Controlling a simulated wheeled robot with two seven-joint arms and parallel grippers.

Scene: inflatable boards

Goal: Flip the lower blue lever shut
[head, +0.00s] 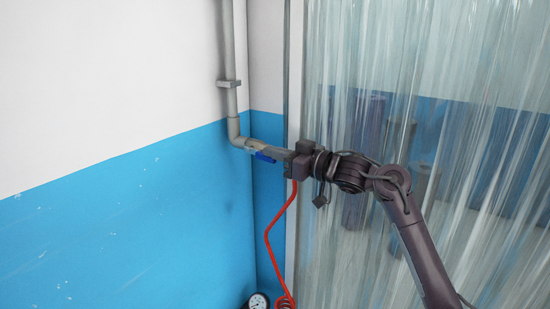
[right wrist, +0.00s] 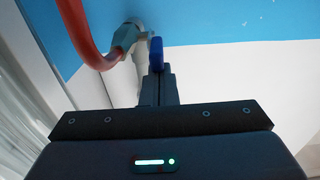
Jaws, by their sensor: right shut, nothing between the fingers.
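The blue lever (head: 265,156) sits on the grey pipe's lower end, beside the wall corner. In the right wrist view the blue lever (right wrist: 157,52) stands straight ahead of my fingertips, seen narrow. My right gripper (head: 276,152) reaches in from the right, its fingers at the lever. The right gripper (right wrist: 159,84) is shut with nothing between its fingers. The fingertips overlap the lever's near end in the picture; I cannot tell whether they touch. The gripper hides part of the valve in the head view. My left gripper is not in view.
A grey pipe (head: 230,60) runs down the wall and bends toward the valve. A red coiled hose (head: 268,240) hangs below my right gripper. A pressure gauge (head: 257,301) is at the bottom. A clear strip curtain (head: 470,130) hangs behind my right arm.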

